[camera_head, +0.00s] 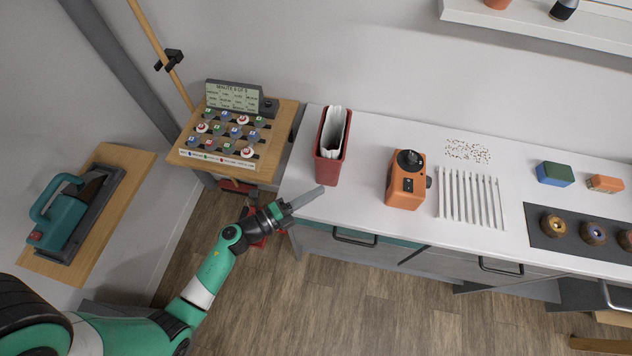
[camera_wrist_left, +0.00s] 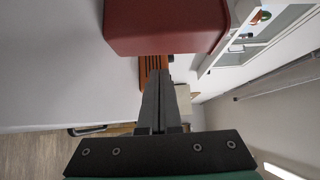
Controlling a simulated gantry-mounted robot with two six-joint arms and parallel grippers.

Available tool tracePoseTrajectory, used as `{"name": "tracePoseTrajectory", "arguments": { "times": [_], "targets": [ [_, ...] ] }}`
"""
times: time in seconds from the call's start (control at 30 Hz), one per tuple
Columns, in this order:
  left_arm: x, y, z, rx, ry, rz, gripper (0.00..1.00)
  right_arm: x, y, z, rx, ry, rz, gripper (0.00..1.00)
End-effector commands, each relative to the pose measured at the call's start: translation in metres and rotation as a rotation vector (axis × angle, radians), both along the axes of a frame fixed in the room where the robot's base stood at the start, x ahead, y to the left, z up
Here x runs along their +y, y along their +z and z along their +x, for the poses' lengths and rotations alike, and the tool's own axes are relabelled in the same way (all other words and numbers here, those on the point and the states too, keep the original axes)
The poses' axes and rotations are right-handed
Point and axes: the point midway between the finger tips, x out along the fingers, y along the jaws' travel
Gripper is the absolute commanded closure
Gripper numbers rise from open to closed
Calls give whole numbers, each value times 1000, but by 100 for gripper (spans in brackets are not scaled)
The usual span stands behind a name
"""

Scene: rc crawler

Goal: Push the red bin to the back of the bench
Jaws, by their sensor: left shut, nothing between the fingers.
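The red bin (camera_head: 327,170) stands upright near the left end of the white bench (camera_head: 365,138), with white papers or folders inside it. In the left wrist view the bin (camera_wrist_left: 165,28) fills the top, just beyond the fingertips. My left gripper (camera_head: 318,190) is shut and empty at the front edge of the bench, just in front of the bin's near face. Whether its tips touch the bin I cannot tell. My right gripper is not in view.
An orange device (camera_head: 405,190) stands right of the bin, with a white slatted rack (camera_head: 470,198) beyond it. A wooden board with several coloured buttons (camera_head: 228,135) is left of the bench. The bench behind the bin is a narrow clear strip before the wall.

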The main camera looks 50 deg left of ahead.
Motion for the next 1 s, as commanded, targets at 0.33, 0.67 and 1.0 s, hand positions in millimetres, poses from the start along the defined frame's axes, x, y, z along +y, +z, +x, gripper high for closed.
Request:
{"name": "tracePoseTrajectory", "arguments": {
  "times": [0.33, 0.67, 1.0],
  "targets": [
    [20, 0, 23, 0, 2, 0, 100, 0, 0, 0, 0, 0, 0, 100],
    [22, 0, 26, -1, 2, 1, 100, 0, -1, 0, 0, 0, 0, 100],
    [73, -4, 91, -3, 3, 2, 100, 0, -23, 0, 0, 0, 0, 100]
  ]
}}
